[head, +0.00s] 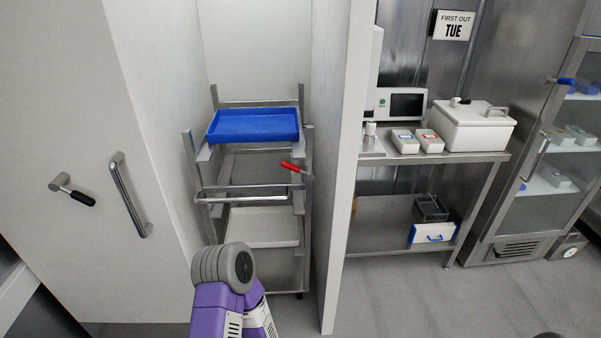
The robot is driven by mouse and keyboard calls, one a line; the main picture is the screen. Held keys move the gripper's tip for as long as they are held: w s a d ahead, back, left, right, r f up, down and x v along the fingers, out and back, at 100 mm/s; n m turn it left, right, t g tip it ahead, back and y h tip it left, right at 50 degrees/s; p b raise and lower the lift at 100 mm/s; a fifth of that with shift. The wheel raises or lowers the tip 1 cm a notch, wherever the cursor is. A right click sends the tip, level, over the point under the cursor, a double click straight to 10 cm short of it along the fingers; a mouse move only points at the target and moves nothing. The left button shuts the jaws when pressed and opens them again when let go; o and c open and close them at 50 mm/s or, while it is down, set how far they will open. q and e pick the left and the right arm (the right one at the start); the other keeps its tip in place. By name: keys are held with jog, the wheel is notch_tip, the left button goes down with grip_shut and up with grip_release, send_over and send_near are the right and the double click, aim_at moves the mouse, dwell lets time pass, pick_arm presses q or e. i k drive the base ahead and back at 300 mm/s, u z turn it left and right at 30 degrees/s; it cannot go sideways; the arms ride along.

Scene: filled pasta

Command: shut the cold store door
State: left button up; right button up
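The cold store's white door panel (75,130) fills the left side of the head view. It carries a steel bar handle (130,195) and a lever with a black grip (80,197). The white opening to its right is uncovered, so the door stands open. Inside is a steel rack (245,190) with a blue tray (255,125) on top. A red-gripped lever (292,167) shows at the rack's right side. One of my purple arms rises at bottom centre, in front of the opening. Neither gripper shows.
A white wall panel (345,150) bounds the opening on the right. Beyond it a steel table (480,157) holds a white lidded box (470,125) and small containers. A glass-fronted cabinet (545,150) stands at far right. The grey floor (430,300) in front of the table is clear.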

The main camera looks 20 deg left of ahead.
aim_at(70, 103)
jog(key=u, duration=2.3)
jog(key=k, duration=0.45)
jog(key=z, duration=0.35)
jog(key=i, duration=0.55)
jog(key=u, duration=1.1)
